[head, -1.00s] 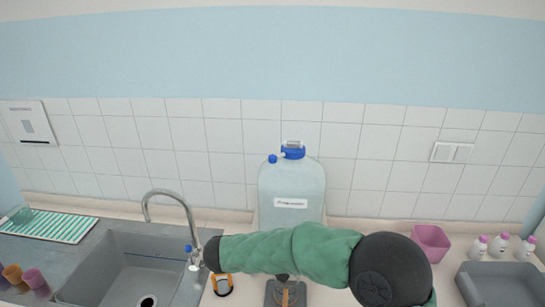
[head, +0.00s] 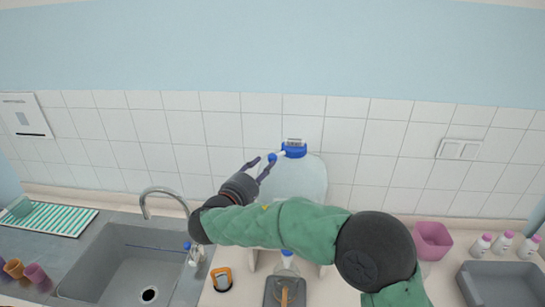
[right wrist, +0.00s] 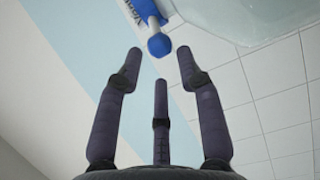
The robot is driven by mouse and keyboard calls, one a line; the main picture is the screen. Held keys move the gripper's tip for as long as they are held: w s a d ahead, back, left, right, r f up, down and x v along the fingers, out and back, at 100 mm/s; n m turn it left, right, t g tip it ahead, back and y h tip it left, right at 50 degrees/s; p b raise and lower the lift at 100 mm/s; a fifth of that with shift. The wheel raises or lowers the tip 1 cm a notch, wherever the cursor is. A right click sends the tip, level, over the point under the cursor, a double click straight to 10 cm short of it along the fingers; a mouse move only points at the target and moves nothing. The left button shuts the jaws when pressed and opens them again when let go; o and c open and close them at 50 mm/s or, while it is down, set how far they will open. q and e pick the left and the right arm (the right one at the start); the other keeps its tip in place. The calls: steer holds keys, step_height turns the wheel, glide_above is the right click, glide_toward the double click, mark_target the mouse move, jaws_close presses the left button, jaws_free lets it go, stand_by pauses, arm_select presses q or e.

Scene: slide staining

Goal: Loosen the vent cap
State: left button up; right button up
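The large translucent bottle (head: 312,178) stands against the tiled wall behind the counter, its lower part hidden by my right arm. On its top is a blue main cap (head: 293,150). The small blue vent cap (head: 272,158) sits to the left of it on a short white stem. My right gripper (head: 260,165) is raised beside the vent cap, fingers open and empty. In the right wrist view the vent cap (right wrist: 159,45) shows just beyond the spread fingertips, roughly centred between the outer two. I see no contact. My left gripper is not in view.
A sink (head: 125,265) with a curved tap (head: 165,191) is at the left. A pink bin (head: 433,240), several small white bottles and a grey tray (head: 500,285) are at the right. A dark stand (head: 273,293) is at front centre. The wall is close behind the bottle.

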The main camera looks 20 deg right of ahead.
mark_target(270, 160)
steer(key=x, duration=0.6)
steer(key=shift+w+p, duration=0.1)
steer(key=shift+p, duration=0.2)
jaws_close()
